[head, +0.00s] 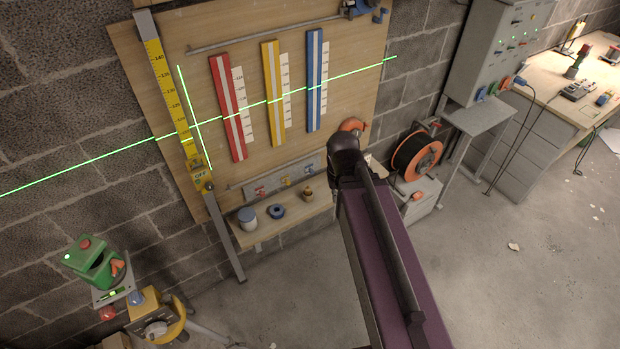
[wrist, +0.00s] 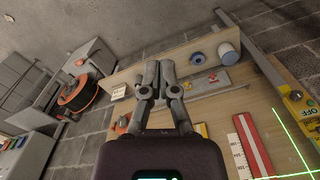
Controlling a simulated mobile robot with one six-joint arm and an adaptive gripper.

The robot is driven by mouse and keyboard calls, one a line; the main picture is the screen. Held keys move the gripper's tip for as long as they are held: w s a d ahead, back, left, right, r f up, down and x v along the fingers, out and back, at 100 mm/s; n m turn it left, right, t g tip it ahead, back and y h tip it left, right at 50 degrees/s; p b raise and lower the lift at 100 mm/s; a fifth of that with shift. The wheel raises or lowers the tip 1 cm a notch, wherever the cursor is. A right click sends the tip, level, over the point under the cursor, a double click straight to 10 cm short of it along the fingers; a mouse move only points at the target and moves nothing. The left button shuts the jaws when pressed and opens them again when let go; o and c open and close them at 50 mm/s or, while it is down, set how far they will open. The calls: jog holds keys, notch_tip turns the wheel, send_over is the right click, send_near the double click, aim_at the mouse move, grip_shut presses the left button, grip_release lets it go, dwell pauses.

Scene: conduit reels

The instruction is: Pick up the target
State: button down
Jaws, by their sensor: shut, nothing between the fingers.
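My gripper (wrist: 159,68) shows in the wrist view, its two fingers together with nothing held, in front of the wooden shelf (wrist: 125,75). In the head view my arm hides it. I cannot tell for sure which thing is the target. A small white card-like piece (wrist: 118,92) lies at one end of the shelf, left of my fingers in the wrist view. Right of my fingers are a blue roll (wrist: 196,58) and a white tub with a blue rim (wrist: 228,51). In the head view the tub (head: 247,219), roll (head: 277,211) and a small brass-coloured piece (head: 307,193) stand on the shelf.
A wooden board (head: 200,55) with red, yellow and blue strips backs the shelf. A yellow measuring staff (head: 165,85) leans at its left. An orange-black reel (head: 417,157) stands right of the shelf. A green device (head: 92,262) is at lower left. Floor at right is mostly clear.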

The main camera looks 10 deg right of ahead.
jog(key=shift+f+b, duration=2.05)
jog(key=shift+f, duration=0.75)
